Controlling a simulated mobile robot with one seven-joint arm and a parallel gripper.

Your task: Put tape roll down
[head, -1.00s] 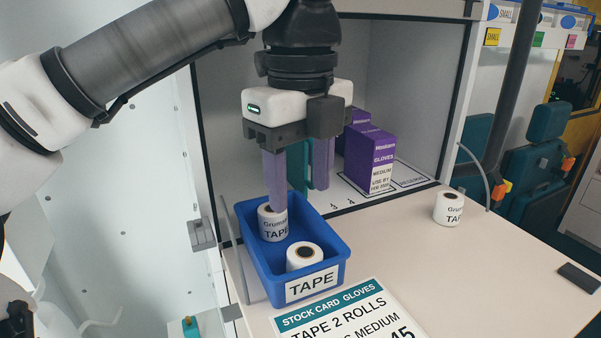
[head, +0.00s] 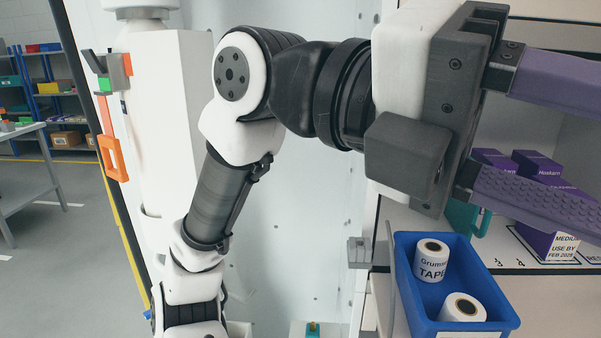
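A blue bin (head: 403,285) stands at the lower right of the head view. Two white tape rolls are inside it. The back tape roll (head: 432,262) stands upright, with "TAPE" on its side. The front tape roll (head: 462,309) also lies hole up, partly hidden by the bin's front wall. My gripper (head: 575,145) is close to the camera at the upper right, apart from both rolls. Its two purple fingers point right and are wide apart, with nothing seen between them. The fingertips run out of the picture.
Purple glove boxes (head: 550,240) stand in the cabinet behind the fingers. A teal item (head: 462,218) is behind the bin. A grey latch (head: 359,252) is on the white panel left of the bin. Open floor and shelving (head: 60,110) show at far left.

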